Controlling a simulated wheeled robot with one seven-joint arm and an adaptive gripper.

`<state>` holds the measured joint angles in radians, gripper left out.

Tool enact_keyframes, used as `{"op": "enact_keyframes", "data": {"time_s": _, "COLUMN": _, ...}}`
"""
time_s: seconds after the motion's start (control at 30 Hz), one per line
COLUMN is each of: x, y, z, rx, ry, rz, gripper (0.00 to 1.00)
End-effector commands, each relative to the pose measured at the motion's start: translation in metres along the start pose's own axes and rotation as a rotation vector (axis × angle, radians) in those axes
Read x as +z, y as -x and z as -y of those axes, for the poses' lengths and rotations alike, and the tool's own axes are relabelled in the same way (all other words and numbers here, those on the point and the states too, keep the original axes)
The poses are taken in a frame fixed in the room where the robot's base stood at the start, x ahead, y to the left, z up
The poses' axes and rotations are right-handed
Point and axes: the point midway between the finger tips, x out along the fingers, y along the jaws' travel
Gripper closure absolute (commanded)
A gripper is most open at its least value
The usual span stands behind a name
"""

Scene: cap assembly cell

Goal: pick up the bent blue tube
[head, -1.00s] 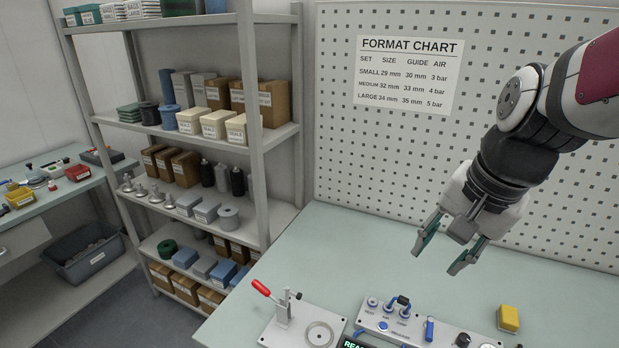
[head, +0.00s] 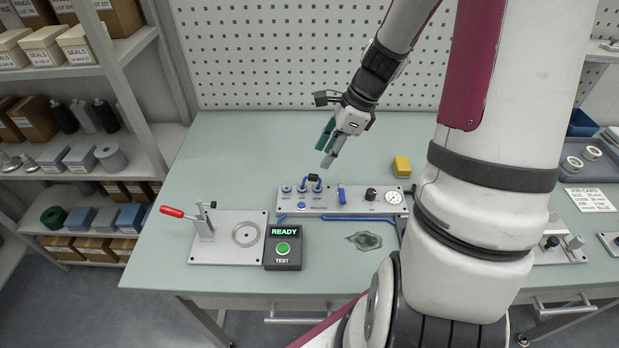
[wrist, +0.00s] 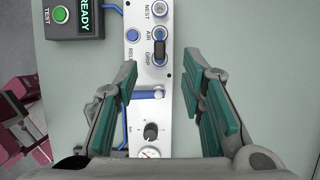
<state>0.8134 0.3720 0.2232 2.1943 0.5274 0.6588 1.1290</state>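A short bent tube (head: 312,179), dark on top with blue at its ends, arches between two ports on the grey control panel (head: 325,205). In the wrist view the tube (wrist: 160,47) bridges the ports marked AIR and GRIP. My gripper (head: 327,150) is above and behind the panel in the head view. In the wrist view my gripper (wrist: 161,66) is open and empty, its green-padded fingers wide apart. The tube shows between and just beyond the fingertips, apart from them. The height gap is hard to tell.
A blue lever (head: 341,194) and gauge (head: 393,197) are on the panel. A yellow block (head: 402,166) lies behind it, a grey cloth (head: 365,240) in front.

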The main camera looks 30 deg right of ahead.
Motion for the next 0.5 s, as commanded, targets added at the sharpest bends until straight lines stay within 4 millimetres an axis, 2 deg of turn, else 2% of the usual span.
{"op": "enact_keyframes", "data": {"time_s": 0.1, "x": 0.000, "y": -0.022, "z": -0.001, "rx": 0.004, "ry": 0.000, "rz": 0.001, "gripper": 0.63}}
{"op": "enact_keyframes", "data": {"time_s": 0.2, "x": 0.000, "y": -0.035, "z": 0.000, "rx": 0.002, "ry": 0.000, "rz": 0.000, "gripper": 0.63}}
{"op": "enact_keyframes", "data": {"time_s": 0.5, "x": 0.000, "y": -0.055, "z": -0.001, "rx": 0.002, "ry": 0.001, "rz": 0.000, "gripper": 0.63}}
